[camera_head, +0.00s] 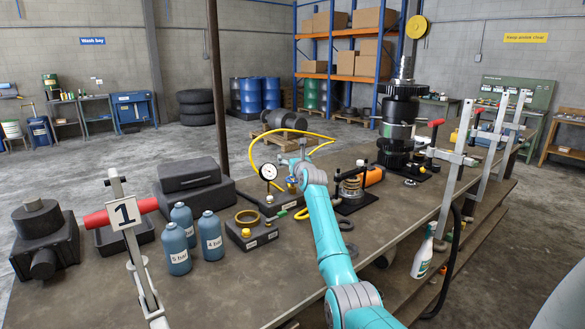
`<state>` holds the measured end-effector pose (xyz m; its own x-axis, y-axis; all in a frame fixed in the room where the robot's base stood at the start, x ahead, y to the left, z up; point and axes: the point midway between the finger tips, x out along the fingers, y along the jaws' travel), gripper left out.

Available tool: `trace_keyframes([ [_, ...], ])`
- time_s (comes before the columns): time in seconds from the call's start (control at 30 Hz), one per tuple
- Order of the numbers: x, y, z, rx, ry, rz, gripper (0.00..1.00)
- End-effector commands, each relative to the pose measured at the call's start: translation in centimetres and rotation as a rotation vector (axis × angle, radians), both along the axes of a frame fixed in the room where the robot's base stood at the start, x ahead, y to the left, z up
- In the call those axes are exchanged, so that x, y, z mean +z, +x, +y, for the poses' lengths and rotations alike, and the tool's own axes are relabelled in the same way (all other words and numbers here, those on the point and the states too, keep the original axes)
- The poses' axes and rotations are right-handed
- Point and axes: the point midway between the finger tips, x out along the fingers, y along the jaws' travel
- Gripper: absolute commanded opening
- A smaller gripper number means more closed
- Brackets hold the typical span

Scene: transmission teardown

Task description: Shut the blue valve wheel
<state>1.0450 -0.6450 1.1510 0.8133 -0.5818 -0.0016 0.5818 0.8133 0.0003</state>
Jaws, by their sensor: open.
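A small blue round part, which looks like the blue valve wheel (292,180), shows just left of my arm's wrist, near the pressure gauge (267,172) and the yellow hose. It is very small in this view and partly covered, so I cannot tell how far it is turned. My gripper (291,162) is at the far end of my teal arm, close to the wheel. It is open, and I see nothing held in it. The wrist hides part of it, and I cannot tell whether it touches the wheel.
A yellow hose (253,150) loops behind the gauge. A spring fixture (350,190) stands right of my arm. Blue-grey bottles (211,236) and a dark block with a ring (250,232) stand left. Tall clamps (455,170) line the right edge. The front bench is mostly bare.

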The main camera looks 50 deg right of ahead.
Motion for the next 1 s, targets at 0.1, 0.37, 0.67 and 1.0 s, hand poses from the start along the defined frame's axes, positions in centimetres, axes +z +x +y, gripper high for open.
trace_keyframes([
  [0.1,0.3,0.0,0.0,0.0,0.0,0.001,0.91],
  [0.37,0.3,0.0,0.0,0.0,0.0,0.001,0.91],
  [0.67,-4.3,-3.6,-0.6,0.088,0.049,0.045,0.91],
  [1.0,-8.6,-9.5,1.8,0.329,0.028,0.026,0.91],
])
